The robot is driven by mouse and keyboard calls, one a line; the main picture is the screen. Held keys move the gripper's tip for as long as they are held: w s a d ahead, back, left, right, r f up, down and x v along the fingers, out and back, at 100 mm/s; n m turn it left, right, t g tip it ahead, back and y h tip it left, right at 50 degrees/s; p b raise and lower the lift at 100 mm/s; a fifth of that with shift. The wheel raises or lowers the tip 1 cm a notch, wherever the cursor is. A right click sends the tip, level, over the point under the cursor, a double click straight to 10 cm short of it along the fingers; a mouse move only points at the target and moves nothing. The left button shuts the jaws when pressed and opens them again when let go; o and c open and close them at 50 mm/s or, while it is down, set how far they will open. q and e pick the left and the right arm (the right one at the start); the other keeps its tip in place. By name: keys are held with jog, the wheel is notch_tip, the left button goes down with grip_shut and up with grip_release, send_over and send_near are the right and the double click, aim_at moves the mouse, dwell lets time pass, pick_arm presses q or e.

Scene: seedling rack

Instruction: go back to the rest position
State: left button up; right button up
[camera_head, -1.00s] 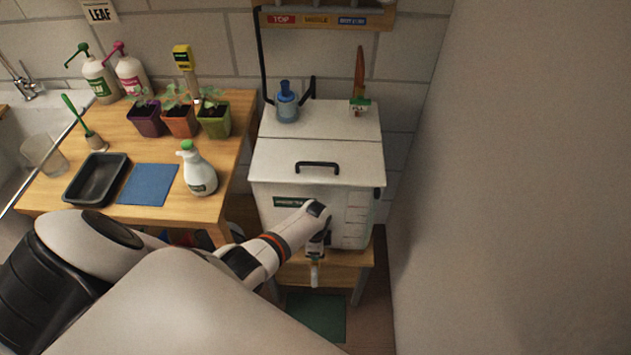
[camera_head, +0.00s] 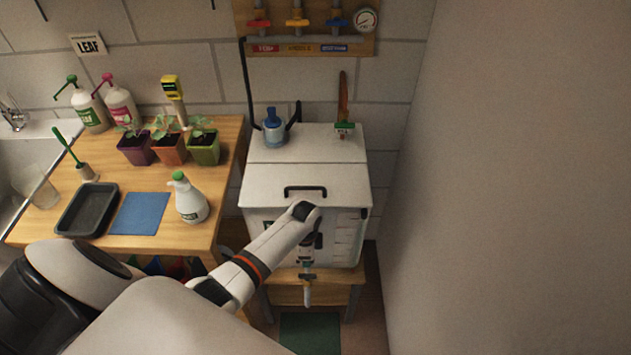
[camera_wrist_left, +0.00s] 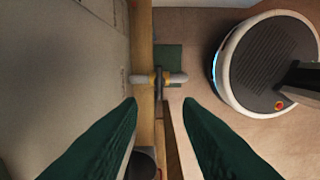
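My left arm comes in from the left in the head view, and its wrist is in front of the white lidded tank (camera_head: 338,185). In the left wrist view my left gripper (camera_wrist_left: 159,101) has its two dark green fingers wide apart, with nothing held between them. A tap (camera_wrist_left: 160,78) with a pale crossbar and brass-coloured collars shows beyond the fingertips, apart from them. In the head view the tap's pale lower end (camera_head: 308,294) hangs below my wrist. My right gripper is in neither view.
The tank stands on a low wooden stand (camera_head: 284,294), with a plain wall close on the right. A wooden table (camera_head: 110,195) at left holds a spray bottle (camera_head: 189,200), a black tray (camera_head: 64,222), a blue mat (camera_head: 140,213) and seedling pots. A green mat (camera_head: 310,332) lies on the floor.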

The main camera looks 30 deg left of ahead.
pick_arm(q)
jog(key=s+d+f+n, duration=0.2)
jog(key=s+f+n, duration=0.3)
jog(key=s+f, duration=1.25)
jog(key=s+d+f+n, duration=0.1)
jog(key=s+f+n, duration=0.1)
jog(key=s, duration=0.8)
jog(key=s+d+f+n+t, duration=0.1)
jog(key=s+d+f+n, duration=0.1)
jog(key=s, duration=0.8)
jog(key=shift+s+f, duration=0.4)
jog(key=shift+f, duration=0.45)
jog(key=shift+d, duration=0.1)
